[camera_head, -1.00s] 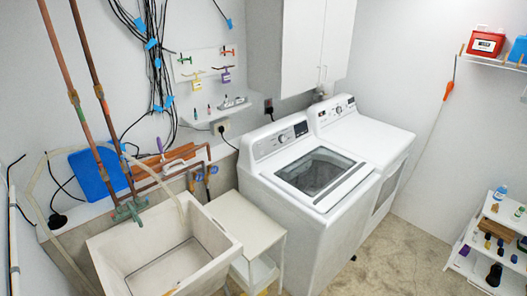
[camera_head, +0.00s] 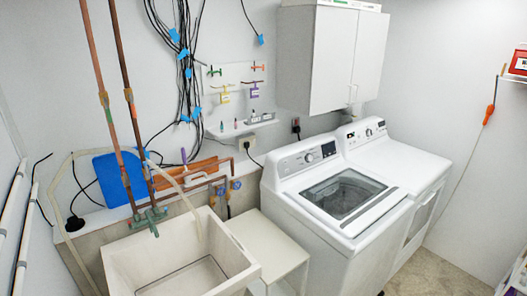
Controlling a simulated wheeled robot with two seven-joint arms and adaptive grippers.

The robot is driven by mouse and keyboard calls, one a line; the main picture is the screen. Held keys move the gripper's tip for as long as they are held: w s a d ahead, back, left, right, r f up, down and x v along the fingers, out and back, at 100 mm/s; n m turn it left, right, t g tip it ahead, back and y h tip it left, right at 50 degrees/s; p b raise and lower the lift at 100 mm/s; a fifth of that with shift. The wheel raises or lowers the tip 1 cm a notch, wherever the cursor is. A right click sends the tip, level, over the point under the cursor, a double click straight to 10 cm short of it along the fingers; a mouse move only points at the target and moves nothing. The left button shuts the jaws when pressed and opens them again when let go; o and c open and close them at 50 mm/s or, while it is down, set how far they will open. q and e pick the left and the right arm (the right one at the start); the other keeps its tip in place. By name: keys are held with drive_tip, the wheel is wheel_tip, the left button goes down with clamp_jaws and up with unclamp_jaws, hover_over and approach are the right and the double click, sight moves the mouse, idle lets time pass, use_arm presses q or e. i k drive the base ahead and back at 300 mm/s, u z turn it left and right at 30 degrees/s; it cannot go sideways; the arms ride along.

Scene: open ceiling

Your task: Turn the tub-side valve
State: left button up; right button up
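The tub (camera_head: 228,272) is a pale utility sink at the lower left, with a green faucet fitting (camera_head: 148,217) at its back edge. Two small blue-handled valves, a left one (camera_head: 221,189) and a right one (camera_head: 236,184), sit on pipes at the wall just behind the tub's right back corner. I cannot tell which of them is the tub-side valve, or how far either is turned. Neither of my grippers shows in the head view.
A white side table (camera_head: 268,240) stands between the tub and the white washer (camera_head: 300,185). A dryer (camera_head: 392,160) stands right of the washer. Copper pipes (camera_head: 128,110) rise above the faucet. Bare floor (camera_head: 452,262) shows at the lower right.

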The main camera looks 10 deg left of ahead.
sight(221, 192)
drive_tip(key=z, duration=1.4)
drive_tip(key=i, duration=0.5)
drive_tip(key=u, duration=2.2)
